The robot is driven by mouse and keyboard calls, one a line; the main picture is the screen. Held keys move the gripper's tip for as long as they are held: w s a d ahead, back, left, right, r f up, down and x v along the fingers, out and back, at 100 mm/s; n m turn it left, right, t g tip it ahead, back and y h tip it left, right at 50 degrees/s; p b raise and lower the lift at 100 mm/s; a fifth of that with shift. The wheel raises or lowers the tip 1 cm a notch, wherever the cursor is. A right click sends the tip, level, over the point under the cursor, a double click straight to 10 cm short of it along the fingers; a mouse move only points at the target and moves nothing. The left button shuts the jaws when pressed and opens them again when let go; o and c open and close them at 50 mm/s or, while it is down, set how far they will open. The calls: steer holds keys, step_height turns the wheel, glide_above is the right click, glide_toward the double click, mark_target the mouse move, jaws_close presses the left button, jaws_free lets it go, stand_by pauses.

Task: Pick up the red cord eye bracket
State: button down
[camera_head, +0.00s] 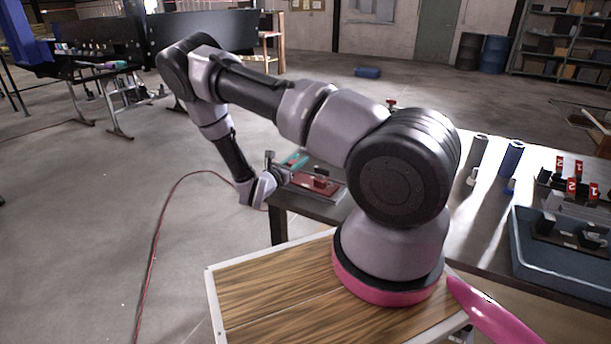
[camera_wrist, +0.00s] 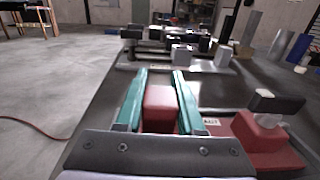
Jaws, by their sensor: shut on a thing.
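My gripper (camera_wrist: 158,98) has two teal fingers closed on the sides of a red block-shaped piece, which looks like the red cord eye bracket (camera_wrist: 160,104). Its lower part is hidden by the gripper's dark mount, and I cannot tell whether it is clear of the surface below. In the head view my gripper (camera_head: 296,161) is at the table's near left corner, and the held piece cannot be made out. A second red piece (camera_wrist: 258,130) with a dark and white top stands on a red plate (camera_wrist: 215,118) just right of the fingers.
The plate lies at the left end of a dark table (camera_wrist: 98,98). Black fixtures and pale blocks (camera_wrist: 182,54) stand beyond the fingers. Cylinders, including a blue one (camera_head: 511,158), and a blue tray (camera_head: 520,262) are farther right. Open floor lies to the left.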

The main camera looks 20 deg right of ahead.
steer(key=shift+r, duration=0.1)
step_height(320, 180, up, 8)
steer(key=s+a+r+n+t+y, duration=0.1)
steer(key=a+r+n+t+y, duration=0.2)
steer(key=a+n+t+y, duration=0.2)
steer(key=shift+s+a+n+t+y, duration=0.15)
steer(key=shift+a+n+t+y, duration=0.15)
steer(key=shift+a+t+y, duration=0.4)
